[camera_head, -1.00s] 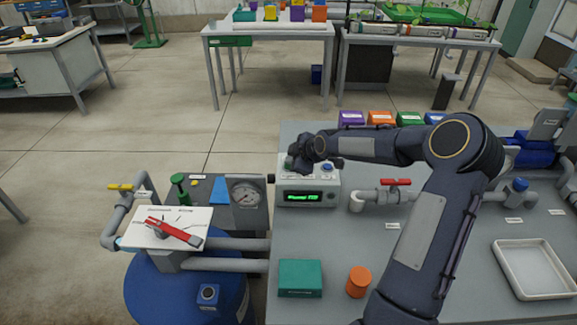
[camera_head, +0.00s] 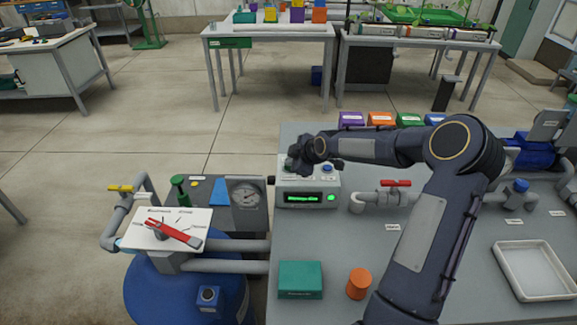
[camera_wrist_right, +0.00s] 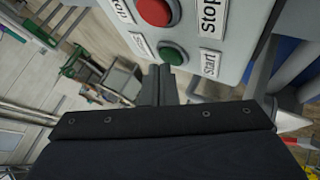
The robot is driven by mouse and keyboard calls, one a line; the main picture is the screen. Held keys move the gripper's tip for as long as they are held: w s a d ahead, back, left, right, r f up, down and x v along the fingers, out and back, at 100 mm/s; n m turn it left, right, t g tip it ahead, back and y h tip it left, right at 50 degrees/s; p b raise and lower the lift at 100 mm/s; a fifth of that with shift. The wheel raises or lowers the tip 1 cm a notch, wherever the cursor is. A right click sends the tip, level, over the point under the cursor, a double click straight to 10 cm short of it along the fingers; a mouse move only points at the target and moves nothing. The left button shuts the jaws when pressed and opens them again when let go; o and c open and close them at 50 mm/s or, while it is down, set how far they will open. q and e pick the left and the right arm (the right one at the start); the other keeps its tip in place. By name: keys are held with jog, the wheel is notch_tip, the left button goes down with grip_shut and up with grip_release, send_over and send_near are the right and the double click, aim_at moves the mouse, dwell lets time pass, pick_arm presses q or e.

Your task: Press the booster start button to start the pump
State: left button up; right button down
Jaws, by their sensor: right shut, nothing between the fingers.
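The grey-white control box (camera_head: 293,201) stands at the left edge of the grey bench, with a lit green display (camera_head: 303,198) and a bright green lamp (camera_head: 332,198). In the right wrist view, the green start button (camera_wrist_right: 172,53) sits beside a "start" label, with the red stop button (camera_wrist_right: 155,11) above it. My right gripper (camera_wrist_right: 162,80) is shut and empty, its tips right by the lower edge of the green button; I cannot tell whether they touch it. In the head view the right gripper (camera_head: 297,160) covers the box's top left. My left gripper is out of view.
A pressure gauge (camera_head: 245,193) and a blue tank (camera_head: 165,290) with a red-handled selector valve (camera_head: 173,233) stand left of the bench. A red-handled pipe valve (camera_head: 396,183) is right of the box. A teal box (camera_head: 300,280) and orange cylinder (camera_head: 358,284) stand in front.

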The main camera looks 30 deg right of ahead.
jog(key=shift+r, duration=0.5)
jog(key=shift+r, duration=0.1)
notch_tip(320, 180, up, 5)
jog(key=p, duration=0.3)
jog(key=shift+p, duration=0.4)
dwell(0.4)
jog(key=s+a+r+m+g, duration=0.1)
jog(key=s+a+r+m, duration=0.3)
jog(key=s, duration=0.5)
jog(key=s+a+r+m+g, duration=0.1)
jog(key=s+a+r+m, duration=0.1)
jog(key=s+a+r, duration=0.6)
jog(key=s+a+f+m+y, duration=0.1)
jog(key=s+a+f+m, duration=0.1)
jog(key=s, duration=0.7)
jog(key=s+a+f+m+g+y, duration=0.1)
jog(key=s+a+f+m, duration=0.2)
jog(key=s, duration=0.7)
jog(key=shift+s+f+m, duration=0.3)
jog(key=shift+f+m, duration=0.05)
jog(key=shift+m, duration=0.55)
